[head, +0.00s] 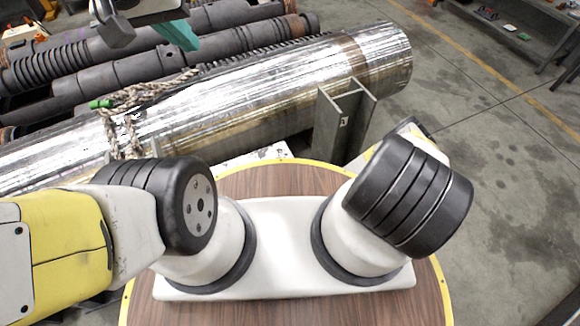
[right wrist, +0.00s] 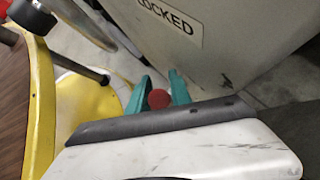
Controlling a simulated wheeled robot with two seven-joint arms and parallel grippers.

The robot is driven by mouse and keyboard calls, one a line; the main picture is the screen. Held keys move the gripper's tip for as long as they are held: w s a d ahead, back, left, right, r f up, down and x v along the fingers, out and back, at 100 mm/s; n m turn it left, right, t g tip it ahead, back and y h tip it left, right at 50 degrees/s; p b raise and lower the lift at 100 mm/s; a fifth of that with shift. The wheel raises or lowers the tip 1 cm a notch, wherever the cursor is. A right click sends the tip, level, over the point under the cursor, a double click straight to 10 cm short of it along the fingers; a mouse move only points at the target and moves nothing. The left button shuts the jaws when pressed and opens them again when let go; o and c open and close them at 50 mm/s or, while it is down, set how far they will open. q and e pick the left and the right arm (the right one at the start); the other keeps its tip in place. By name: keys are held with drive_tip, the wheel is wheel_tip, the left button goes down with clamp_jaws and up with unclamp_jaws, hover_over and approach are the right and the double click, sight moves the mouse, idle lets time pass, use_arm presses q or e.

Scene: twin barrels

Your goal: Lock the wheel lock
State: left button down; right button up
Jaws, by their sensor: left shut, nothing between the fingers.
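In the right wrist view, a round red knob (right wrist: 159,98) shows between the two teal fingers of my right gripper (right wrist: 160,84). The fingers stand apart on either side of it; I cannot tell whether they touch it. The knob's lower part and any lever under it are hidden by the gripper body. Beside it is a grey panel (right wrist: 230,50) with a white "LOCKED" label (right wrist: 168,27). My left gripper (head: 186,40) is at the top of the head view, its teal fingers shut and empty above the pipes. My right gripper is outside the head view.
A large shiny metal barrel (head: 250,95) lies across the head view, wrapped with a rope (head: 125,115) and resting by a grey metal bracket (head: 345,115). Dark ribbed pipes (head: 120,75) lie behind it. Open concrete floor (head: 490,150) is at the right. A shelf (head: 530,20) stands at the upper right.

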clamp_jaws()
idle(1.2)
